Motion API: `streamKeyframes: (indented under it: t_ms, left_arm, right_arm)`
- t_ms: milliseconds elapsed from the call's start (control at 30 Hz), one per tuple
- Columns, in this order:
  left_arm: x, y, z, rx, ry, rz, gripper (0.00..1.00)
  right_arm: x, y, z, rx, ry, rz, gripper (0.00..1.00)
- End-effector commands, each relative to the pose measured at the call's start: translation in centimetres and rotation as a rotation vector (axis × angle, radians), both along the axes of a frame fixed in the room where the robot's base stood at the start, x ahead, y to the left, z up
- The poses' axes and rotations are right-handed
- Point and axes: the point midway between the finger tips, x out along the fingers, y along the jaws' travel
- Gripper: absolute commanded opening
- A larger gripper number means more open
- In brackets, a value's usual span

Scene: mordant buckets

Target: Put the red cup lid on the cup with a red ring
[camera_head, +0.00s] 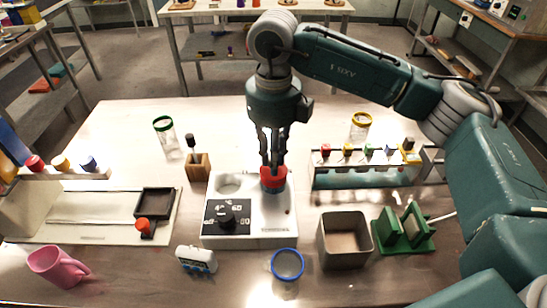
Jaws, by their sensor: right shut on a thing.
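My right gripper (272,165) reaches down from above, its fingers closed on the red cup lid (273,178). The lid is at the right-hand well of a white device (250,238) with a black dial panel. A darker bluish part shows just below the red; I cannot tell whether it is the cup with a red ring, or whether the lid is seated on it. The fingers hide part of the lid. My left gripper is not in view.
Clear cups with a green ring (163,123), yellow ring (361,118) and blue ring (287,263) stand around the device. A grey square bin (345,240), green stand (405,232), tube rack (365,180), wooden block (197,168) and pink mug (57,267) are nearby. The table's back middle is clear.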

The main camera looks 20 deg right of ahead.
Motion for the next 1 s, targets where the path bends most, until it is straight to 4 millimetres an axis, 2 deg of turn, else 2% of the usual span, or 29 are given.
streamKeyframes:
  t_ms: [1000]
  left_arm:
    - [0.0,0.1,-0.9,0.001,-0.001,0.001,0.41]
  right_arm:
    - [0.0,0.0,-1.0,0.0,0.0,0.0,0.0]
